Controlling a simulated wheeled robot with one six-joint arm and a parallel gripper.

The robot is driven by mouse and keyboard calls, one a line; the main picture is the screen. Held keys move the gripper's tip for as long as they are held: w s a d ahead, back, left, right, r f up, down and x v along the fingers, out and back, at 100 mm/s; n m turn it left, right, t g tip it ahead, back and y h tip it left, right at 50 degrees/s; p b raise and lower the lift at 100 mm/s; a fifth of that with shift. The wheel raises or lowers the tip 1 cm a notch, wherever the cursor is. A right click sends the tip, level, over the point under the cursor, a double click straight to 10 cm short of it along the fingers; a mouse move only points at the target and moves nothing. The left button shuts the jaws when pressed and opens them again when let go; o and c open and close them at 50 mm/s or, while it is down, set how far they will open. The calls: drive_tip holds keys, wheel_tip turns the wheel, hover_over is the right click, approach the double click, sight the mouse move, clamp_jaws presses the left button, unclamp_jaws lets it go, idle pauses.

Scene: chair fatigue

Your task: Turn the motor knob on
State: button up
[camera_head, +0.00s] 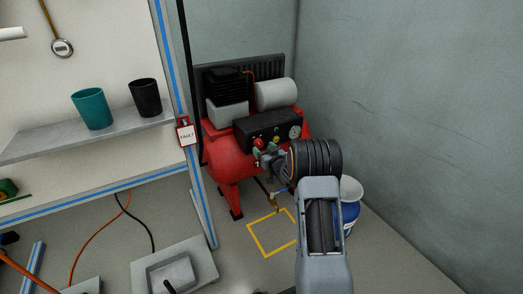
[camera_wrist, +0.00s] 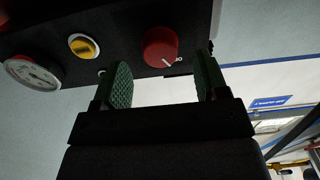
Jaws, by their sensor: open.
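The red motor knob (camera_wrist: 160,47) is on the black control panel (camera_wrist: 125,20), with a white pointer line and a small white mark beside it. It also shows as a small red spot on the panel in the head view (camera_head: 258,143). My gripper (camera_wrist: 163,76) is open, with its two green-padded fingers apart and nothing between the pads. The knob appears just beyond the fingertips, between them in the picture; I see no contact. In the head view my gripper (camera_head: 264,157) is close in front of the panel on the red compressor (camera_head: 231,160).
A yellow button (camera_wrist: 83,45) and a round gauge (camera_wrist: 32,73) share the panel. A blue and white bucket (camera_head: 350,208) stands at the right of the compressor. A fault tag (camera_head: 187,134) hangs on the post at left. A yellow square (camera_head: 254,240) marks the floor.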

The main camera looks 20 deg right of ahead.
sight(259, 144)
drive_tip(key=shift+w+a+b, duration=0.15)
drive_tip(key=shift+w+b, duration=0.15)
drive_tip(key=shift+w, duration=1.1)
drive_tip(key=shift+c, duration=0.2)
drive_tip(key=c, duration=0.9)
